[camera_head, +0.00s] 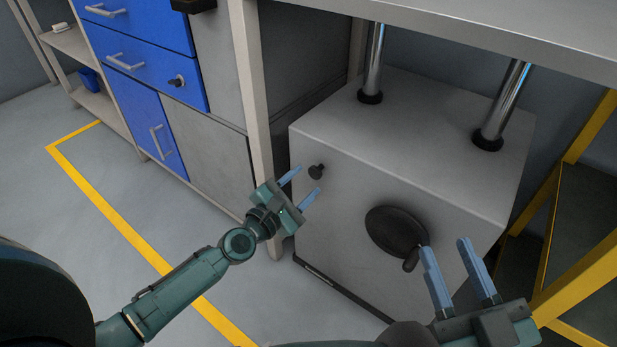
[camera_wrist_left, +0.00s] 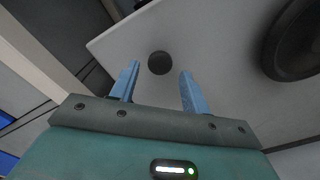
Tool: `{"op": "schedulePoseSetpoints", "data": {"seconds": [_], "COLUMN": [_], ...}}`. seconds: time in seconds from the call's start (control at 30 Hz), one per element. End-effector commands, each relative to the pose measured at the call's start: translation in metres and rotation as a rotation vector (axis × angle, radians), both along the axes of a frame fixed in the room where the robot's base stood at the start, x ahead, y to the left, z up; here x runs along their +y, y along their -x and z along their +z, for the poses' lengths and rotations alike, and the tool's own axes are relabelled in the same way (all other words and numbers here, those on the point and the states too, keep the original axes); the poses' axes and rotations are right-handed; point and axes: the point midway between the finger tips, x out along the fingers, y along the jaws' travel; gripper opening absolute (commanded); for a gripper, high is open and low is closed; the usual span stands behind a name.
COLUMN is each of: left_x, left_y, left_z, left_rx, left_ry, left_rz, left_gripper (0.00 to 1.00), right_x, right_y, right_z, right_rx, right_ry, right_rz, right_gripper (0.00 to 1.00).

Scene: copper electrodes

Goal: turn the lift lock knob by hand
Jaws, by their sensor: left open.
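The lift lock knob (camera_head: 317,172) is a small dark round knob on the front face of a grey box (camera_head: 420,110), near its upper left. In the left wrist view the knob (camera_wrist_left: 159,63) shows ahead of the blue fingers, between their lines. My left gripper (camera_head: 304,183) is open and empty, its fingers pointing at the knob, with one finger to each side of it. The picture does not settle whether they touch it; a gap seems to remain. My right gripper (camera_head: 447,260) is open and empty at the lower right, in front of the box.
A large black handwheel (camera_head: 396,231) with a small handle sits on the box front, right of the knob. Two chrome posts (camera_head: 373,62) rise from the box to a tabletop (camera_head: 480,25). A table leg (camera_head: 254,100) stands close left of my left gripper. A yellow frame (camera_head: 580,275) is at right.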

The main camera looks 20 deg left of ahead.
Motion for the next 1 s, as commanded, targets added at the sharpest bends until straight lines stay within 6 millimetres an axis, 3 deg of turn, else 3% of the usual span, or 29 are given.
{"op": "schedulePoseSetpoints", "data": {"seconds": [0.17, 0.83, 1.0], "left_x": [-0.008, -0.01, -0.01], "left_y": [-0.021, -0.026, -0.026], "left_z": [0.0, -0.001, -0.001], "left_rx": [-0.002, 0.0, 0.0], "left_ry": [0.0, -0.002, -0.001], "left_rz": [0.0, -0.001, -0.001], "left_gripper": [0.47, 0.47, 0.33], "right_x": [0.0, 0.0, 0.0], "right_y": [0.0, 0.0, 0.0], "right_z": [-0.001, -0.002, -0.002], "right_rx": [0.0, 0.0, 0.0], "right_ry": [0.001, 0.0, 0.0], "right_rz": [-0.001, -0.001, -0.001], "right_gripper": [0.36, 0.36, 0.36]}}
